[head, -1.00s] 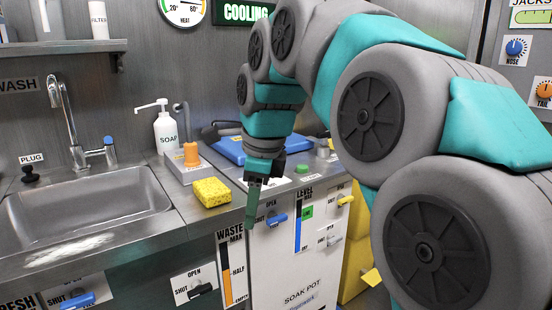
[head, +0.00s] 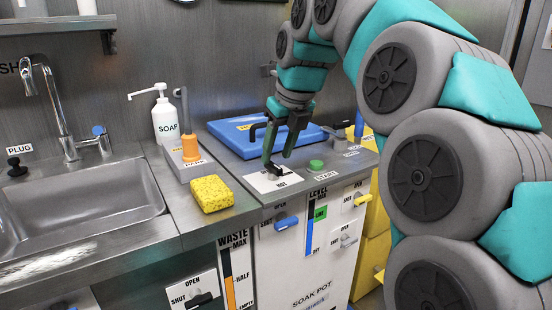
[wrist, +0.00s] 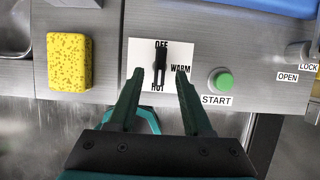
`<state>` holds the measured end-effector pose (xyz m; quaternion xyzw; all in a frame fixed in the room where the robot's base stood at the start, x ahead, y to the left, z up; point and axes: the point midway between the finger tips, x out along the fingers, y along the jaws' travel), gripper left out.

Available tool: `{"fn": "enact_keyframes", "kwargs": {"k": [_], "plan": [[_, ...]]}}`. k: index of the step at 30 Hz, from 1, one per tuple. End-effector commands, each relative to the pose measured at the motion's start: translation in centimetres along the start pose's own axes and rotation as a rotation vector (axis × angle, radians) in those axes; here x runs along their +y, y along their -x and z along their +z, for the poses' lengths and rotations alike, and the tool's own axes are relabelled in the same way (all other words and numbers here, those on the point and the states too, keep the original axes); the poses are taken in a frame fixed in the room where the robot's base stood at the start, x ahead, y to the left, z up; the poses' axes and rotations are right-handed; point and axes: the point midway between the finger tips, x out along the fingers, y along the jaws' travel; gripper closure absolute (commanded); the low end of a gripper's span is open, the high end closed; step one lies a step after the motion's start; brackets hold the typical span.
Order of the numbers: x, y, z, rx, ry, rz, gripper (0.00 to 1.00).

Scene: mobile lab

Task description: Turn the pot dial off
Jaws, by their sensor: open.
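The pot dial is a black bar knob (wrist: 160,64) on a white plate (wrist: 137,52) marked OFF, WARM and HOT. In the wrist view its bar lies along the OFF–HOT line. I cannot tell which end is the pointer. In the head view the knob (head: 274,170) sits on top of the soap pot unit, with part of its plate hidden. My gripper (wrist: 158,76), green-fingered, is open with one fingertip on each side of the knob, apart from it in the wrist view. In the head view my gripper (head: 278,158) points down at the dial.
A green START button (wrist: 222,82) is right of the dial. A yellow sponge (head: 211,193) lies to its left. Behind are a blue lid (head: 240,130), an orange-knobbed device (head: 190,148) and a soap bottle (head: 165,122). The sink (head: 80,205) is at the left.

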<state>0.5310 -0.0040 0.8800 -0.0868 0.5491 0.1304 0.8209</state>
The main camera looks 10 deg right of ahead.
Motion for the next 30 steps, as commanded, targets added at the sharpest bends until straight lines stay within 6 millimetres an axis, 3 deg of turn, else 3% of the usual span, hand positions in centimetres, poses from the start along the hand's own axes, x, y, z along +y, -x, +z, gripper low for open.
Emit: {"fn": "enact_keyframes", "kwargs": {"k": [7, 18, 30], "plan": [[0.0, -2.4, 0.0, 0.0, 0.0, 0.0, 0.5], [0.0, -2.8, 0.0, -0.001, 0.001, -0.001, 0.51], [0.0, -2.8, 0.0, -0.001, 0.001, -0.001, 0.96]]}}
